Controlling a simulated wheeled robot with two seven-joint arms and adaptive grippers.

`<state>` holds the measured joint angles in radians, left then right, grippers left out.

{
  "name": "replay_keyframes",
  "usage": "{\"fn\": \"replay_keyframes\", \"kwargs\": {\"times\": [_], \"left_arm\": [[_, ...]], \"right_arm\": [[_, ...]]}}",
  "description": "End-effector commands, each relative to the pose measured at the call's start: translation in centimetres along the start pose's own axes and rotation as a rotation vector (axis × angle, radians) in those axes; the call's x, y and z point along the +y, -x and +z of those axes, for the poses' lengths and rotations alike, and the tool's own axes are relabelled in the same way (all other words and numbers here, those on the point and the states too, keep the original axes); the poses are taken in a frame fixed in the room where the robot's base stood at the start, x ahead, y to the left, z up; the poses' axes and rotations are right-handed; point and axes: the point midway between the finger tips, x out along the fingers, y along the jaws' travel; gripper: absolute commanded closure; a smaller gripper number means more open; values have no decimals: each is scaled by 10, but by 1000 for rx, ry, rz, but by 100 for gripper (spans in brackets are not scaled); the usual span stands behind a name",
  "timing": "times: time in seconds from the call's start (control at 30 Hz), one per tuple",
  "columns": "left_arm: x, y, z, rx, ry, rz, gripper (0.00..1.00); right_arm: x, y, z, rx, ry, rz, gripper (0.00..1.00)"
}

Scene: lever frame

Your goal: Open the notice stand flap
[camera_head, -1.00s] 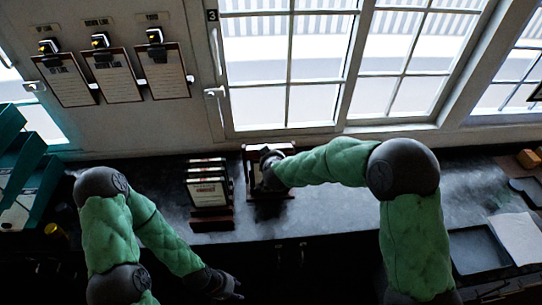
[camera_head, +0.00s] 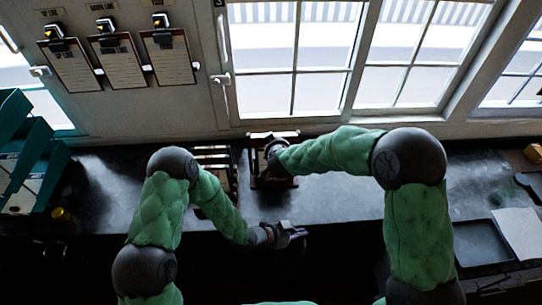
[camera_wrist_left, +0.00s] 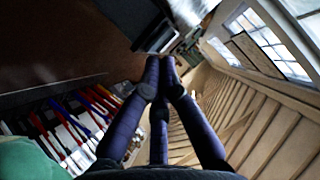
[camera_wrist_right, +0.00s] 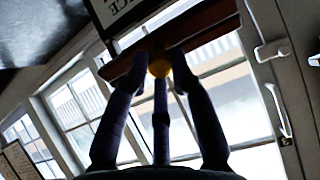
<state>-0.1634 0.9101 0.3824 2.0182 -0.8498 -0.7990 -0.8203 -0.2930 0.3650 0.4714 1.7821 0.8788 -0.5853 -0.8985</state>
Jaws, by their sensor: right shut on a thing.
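The notice stand (camera_head: 285,183) is a dark wooden stand on the counter below the window, partly hidden by my right gripper. In the right wrist view, a wooden bar (camera_wrist_right: 213,27) with a yellow knob (camera_wrist_right: 159,67) crosses the top, beside a dark notice panel with partial lettering (camera_wrist_right: 119,8). My right gripper (camera_head: 272,158) is shut on the knob, its fingers around it in the right wrist view. My left gripper (camera_head: 296,235) is in front of the counter, below the stand and apart from it. Its fingertips come together with nothing between them in the left wrist view (camera_wrist_left: 161,62).
A rack of framed cards (camera_head: 213,160) stands just left of the stand. Teal trays (camera_head: 45,160) are at the far left. A dark tray (camera_head: 474,243) and white paper (camera_head: 522,230) lie at the right. Clipboards (camera_head: 120,64) hang on the wall.

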Motion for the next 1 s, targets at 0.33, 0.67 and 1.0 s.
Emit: {"fn": "replay_keyframes", "kwargs": {"times": [0.33, 0.67, 1.0], "left_arm": [[-80, 6, -28, 291, -761, -333, 100], [-160, 88, 28, 204, -1299, -831, 100], [-180, 150, 64, 50, -1590, -1102, 100]], "right_arm": [[0, 0, 0, 0, 0, 1, 100], [1, 0, 0, 0, -1, 1, 100], [0, 0, 0, 1, -1, 1, 100]]}}
